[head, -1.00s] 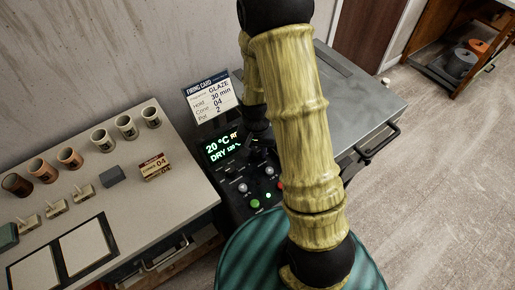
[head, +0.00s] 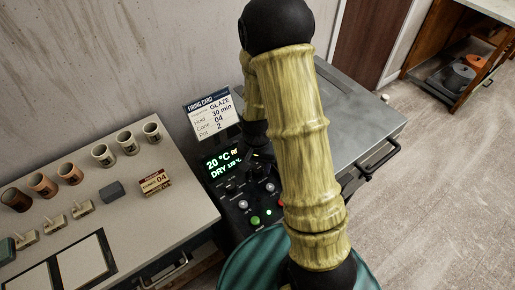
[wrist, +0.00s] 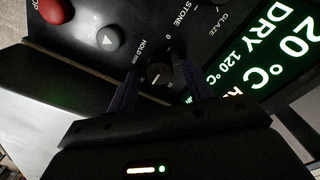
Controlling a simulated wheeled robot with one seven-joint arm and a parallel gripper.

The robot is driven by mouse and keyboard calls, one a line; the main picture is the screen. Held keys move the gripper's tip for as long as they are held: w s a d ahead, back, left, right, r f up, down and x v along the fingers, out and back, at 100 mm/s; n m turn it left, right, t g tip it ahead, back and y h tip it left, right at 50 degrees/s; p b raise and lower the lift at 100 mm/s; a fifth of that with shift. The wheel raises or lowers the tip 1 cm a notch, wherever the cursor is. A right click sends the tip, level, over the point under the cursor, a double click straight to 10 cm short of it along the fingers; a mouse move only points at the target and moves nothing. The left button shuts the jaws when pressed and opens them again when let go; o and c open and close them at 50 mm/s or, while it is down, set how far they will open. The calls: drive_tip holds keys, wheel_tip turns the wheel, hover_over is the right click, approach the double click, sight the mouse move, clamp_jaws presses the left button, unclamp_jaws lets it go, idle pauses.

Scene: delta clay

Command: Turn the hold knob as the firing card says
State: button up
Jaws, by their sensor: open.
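The firing card (head: 210,115) stands behind the control panel in the head view. It reads GLAZE, Hold 30 min, Cone 04, Pot 2. The hold knob (wrist: 158,73) is a dark round knob with a pale pointer line, beside the words HOLD min in the wrist view. My gripper (wrist: 160,88) is open, with one finger on each side of the hold knob. I cannot tell whether the fingers touch it. A 0 shows near the knob; its other scale marks are too small or hidden to read surely. In the head view my arm hides part of the panel.
The display (head: 224,164) shows 20 °C and DRY 120 °C. A grey push button (wrist: 110,39), a red button (wrist: 53,10) and a knob marked STONE and GLAZE are close by. A worktable (head: 190,215) with cups stands at left.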

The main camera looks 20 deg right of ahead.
sight(257, 169)
wheel_tip(257, 169, up, 17)
drive_tip(key=p, duration=0.1)
idle(0.3)
drive_tip(key=shift+s, duration=0.15)
idle(0.3)
drive_tip(key=s+r+n+t+p, duration=0.2)
drive_tip(key=s+r+n+p, duration=0.2)
drive_tip(key=s, duration=0.3)
drive_tip(key=shift+s+r+n+t+p, duration=0.2)
drive_tip(key=shift+s+n+t+p, duration=0.25)
drive_tip(key=shift+n, duration=0.35)
